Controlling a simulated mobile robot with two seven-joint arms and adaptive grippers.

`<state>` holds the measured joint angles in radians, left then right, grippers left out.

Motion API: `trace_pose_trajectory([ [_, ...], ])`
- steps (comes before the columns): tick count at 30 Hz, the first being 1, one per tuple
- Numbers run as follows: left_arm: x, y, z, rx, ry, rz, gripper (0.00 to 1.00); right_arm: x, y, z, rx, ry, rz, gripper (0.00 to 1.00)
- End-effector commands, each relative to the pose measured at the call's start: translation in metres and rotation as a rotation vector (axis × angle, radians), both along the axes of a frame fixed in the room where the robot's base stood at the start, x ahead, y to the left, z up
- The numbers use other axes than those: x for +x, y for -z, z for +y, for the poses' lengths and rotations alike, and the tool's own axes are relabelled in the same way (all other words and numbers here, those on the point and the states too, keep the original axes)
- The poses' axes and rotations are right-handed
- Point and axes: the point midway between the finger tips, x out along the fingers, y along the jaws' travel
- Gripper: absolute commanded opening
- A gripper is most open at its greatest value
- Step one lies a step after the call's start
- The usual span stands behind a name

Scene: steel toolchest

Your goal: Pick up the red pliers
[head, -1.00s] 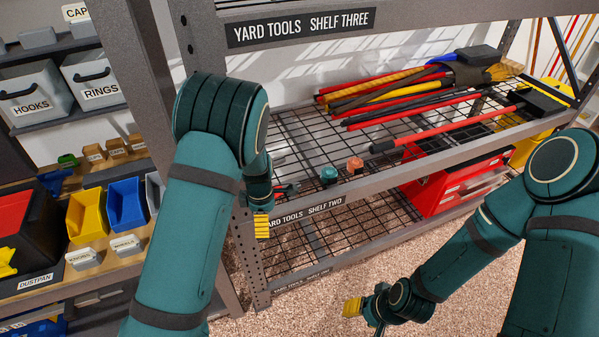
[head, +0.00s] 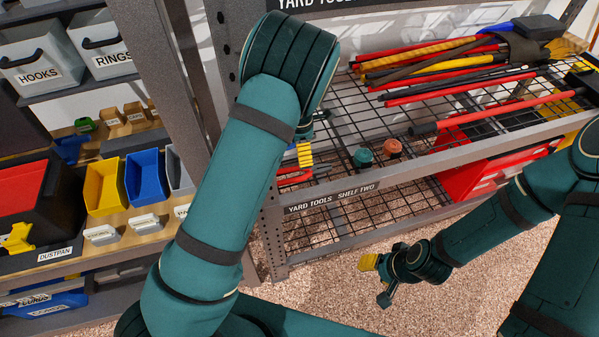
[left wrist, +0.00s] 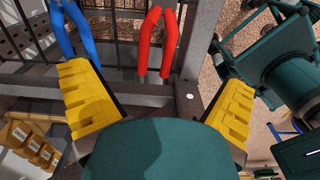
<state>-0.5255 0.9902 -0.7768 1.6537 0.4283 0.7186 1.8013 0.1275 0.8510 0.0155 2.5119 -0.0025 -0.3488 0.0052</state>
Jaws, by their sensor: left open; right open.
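The red pliers lie on the shelf two wire rack; their red handles (head: 293,178) show at its left front, partly hidden by my left arm. In the left wrist view, two red handles (left wrist: 157,40) point toward me, between and beyond my open fingers. My left gripper (left wrist: 158,80) is open and empty, apart from the handles. In the head view one yellow fingertip of the left gripper (head: 304,156) shows just above the handles. My right gripper (head: 377,281) is open and empty, low in front of the shelf.
A blue-handled tool (left wrist: 74,28) lies left of the red handles in the left wrist view. The grey shelf beam (head: 400,175) runs along the front. A teal item (head: 363,158) and an orange item (head: 393,148) stand on the rack. Long-handled tools (head: 450,75) lie behind.

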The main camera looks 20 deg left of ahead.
Motion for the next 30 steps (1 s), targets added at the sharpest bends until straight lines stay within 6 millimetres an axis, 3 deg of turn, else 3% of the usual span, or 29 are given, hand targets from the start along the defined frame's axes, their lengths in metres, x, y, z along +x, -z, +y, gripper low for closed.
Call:
trace_pose_trajectory([
  [1,0.000,0.014,0.001,0.002,-0.001,0.003,1.00,0.001,0.005,0.000,0.000,0.001,-0.002,0.47],
  [6,0.000,0.041,0.001,0.001,0.001,0.002,1.00,0.002,0.011,0.000,-0.001,0.001,-0.005,0.47],
  [16,0.000,0.061,0.000,0.000,0.001,0.001,1.00,0.003,0.016,0.000,-0.001,0.002,-0.008,0.47],
  [25,0.001,0.102,0.000,0.001,0.001,0.001,1.00,0.006,0.029,-0.001,-0.003,0.003,-0.014,0.47],
  [30,0.002,0.104,-0.001,0.000,0.001,-0.002,1.00,0.006,0.029,-0.001,-0.003,0.004,-0.014,0.47],
])
